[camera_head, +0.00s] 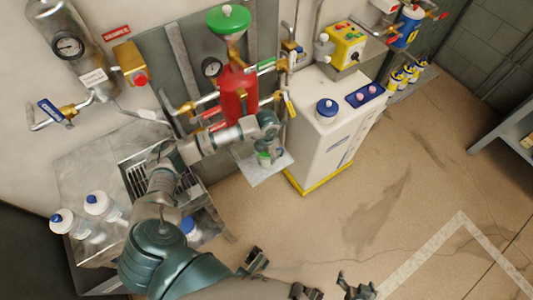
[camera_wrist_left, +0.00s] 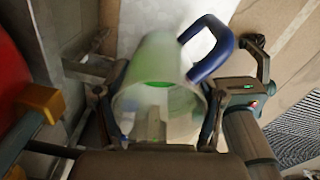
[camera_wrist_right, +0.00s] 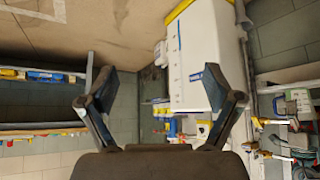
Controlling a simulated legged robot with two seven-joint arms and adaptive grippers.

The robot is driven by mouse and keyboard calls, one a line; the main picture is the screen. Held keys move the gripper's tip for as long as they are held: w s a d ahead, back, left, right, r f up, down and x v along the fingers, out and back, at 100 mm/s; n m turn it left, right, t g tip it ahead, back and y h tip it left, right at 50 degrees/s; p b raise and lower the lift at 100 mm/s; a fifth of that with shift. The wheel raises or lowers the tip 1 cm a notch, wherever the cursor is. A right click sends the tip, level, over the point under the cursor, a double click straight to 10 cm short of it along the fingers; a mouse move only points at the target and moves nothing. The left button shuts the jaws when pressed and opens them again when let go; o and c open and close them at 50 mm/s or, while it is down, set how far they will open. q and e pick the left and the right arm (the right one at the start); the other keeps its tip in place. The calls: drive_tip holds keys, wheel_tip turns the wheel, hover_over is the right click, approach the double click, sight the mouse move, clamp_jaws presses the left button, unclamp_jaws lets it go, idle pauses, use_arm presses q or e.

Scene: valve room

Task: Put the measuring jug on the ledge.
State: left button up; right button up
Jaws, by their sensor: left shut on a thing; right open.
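The measuring jug (camera_wrist_left: 150,80) is a clear, greenish cup with a blue handle (camera_wrist_left: 212,50). My left gripper (camera_wrist_left: 158,105) is shut on it, one finger on each side. In the head view my left gripper (camera_head: 268,145) is over the ledge (camera_head: 268,177), a pale grey plate beside the white cabinet. The jug (camera_head: 264,158) shows small there, partly hidden by the gripper. I cannot tell whether its base touches the plate. The pale ledge (camera_wrist_left: 140,18) also shows behind the jug in the left wrist view. My right gripper (camera_wrist_right: 165,98) is open and empty, low at the front.
A red cylinder with a green funnel (camera_head: 236,85) and valve pipes stand just behind my left gripper. The white cabinet (camera_head: 330,125) is close to the ledge's right. White bottles (camera_head: 102,205) stand on the sink counter (camera_head: 85,165) at left. The floor at right is open.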

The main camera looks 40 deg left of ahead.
use_arm(q)
drive_tip(key=o, duration=1.3)
wheel_tip(320, 180, up, 3)
drive_tip(key=shift+f+p, duration=0.1)
drive_tip(key=shift+p, duration=0.9)
use_arm(e)
drive_tip(key=s+d+f+g+h+p, duration=0.1)
drive_tip(key=s+d+f+g+p, duration=0.2)
drive_tip(key=s, duration=0.5)
use_arm(q)
wheel_tip(320, 180, up, 9)
drive_tip(key=p, duration=0.3)
drive_tip(key=shift+d, duration=0.2)
use_arm(e)
wheel_tip(320, 180, down, 15)
drive_tip(key=s+g, duration=0.1)
drive_tip(key=g, duration=0.1)
drive_tip(key=shift+s+r+g, duration=0.2)
drive_tip(key=shift+s+g, duration=0.1)
drive_tip(key=shift+s, duration=0.1)
use_arm(q)
drive_tip(key=shift+s, duration=0.1)
use_arm(e)
drive_tip(key=shift+a, duration=0.1)
